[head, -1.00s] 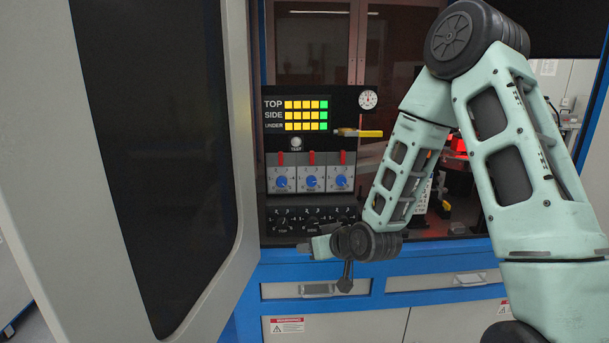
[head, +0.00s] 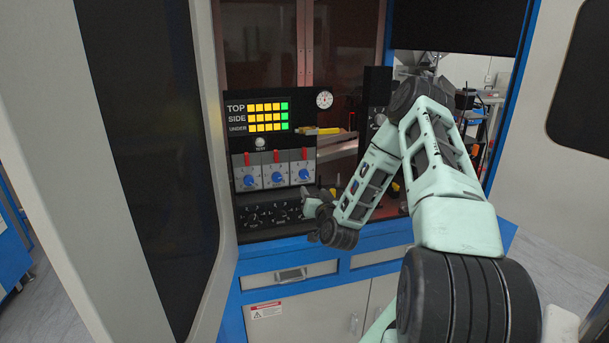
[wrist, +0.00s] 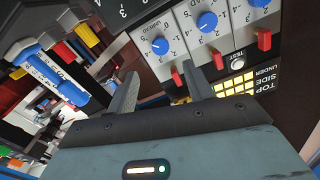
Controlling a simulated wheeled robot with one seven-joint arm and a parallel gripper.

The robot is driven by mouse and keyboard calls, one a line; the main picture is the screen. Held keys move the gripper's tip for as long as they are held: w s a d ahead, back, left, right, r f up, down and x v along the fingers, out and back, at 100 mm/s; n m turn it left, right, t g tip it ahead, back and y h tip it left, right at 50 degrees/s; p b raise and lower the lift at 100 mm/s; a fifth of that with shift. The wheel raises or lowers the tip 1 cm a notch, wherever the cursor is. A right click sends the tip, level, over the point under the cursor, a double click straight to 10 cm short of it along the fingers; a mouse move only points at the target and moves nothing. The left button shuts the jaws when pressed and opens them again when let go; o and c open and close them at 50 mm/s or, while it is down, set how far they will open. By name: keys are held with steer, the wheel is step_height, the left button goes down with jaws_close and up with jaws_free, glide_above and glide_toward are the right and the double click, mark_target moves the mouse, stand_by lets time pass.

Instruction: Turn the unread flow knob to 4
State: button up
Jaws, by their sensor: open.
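The control panel has three blue flow knobs in a row. The rightmost in the head view is the unread flow knob (head: 304,174). It also shows in the wrist view, where the picture is turned over, as the leftmost blue knob (wrist: 160,46), with numbers around it. Its exact setting is too small to read surely. My gripper (head: 310,197) is just below and right of that knob in the head view. In the wrist view my gripper (wrist: 160,70) is open and empty, its two fingers apart, pointing towards the unread knob without visibly gripping it.
Beside it are the middle blue knob (head: 277,177) and left blue knob (head: 249,180), with red switches (head: 304,154) above. A black knob panel (head: 262,215) lies below. A yellow-handled part (head: 318,131) sticks out to the right. An open cabinet door (head: 150,150) stands left.

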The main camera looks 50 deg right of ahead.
mark_target(304, 176)
steer(key=p+x, duration=0.3)
steer(key=x, duration=0.7)
steer(key=shift+w+d+p, duration=0.15)
steer(key=shift+w+p, duration=0.15)
steer(key=shift+p, duration=0.05)
steer(key=shift+c, duration=0.3)
steer(key=c, duration=0.9)
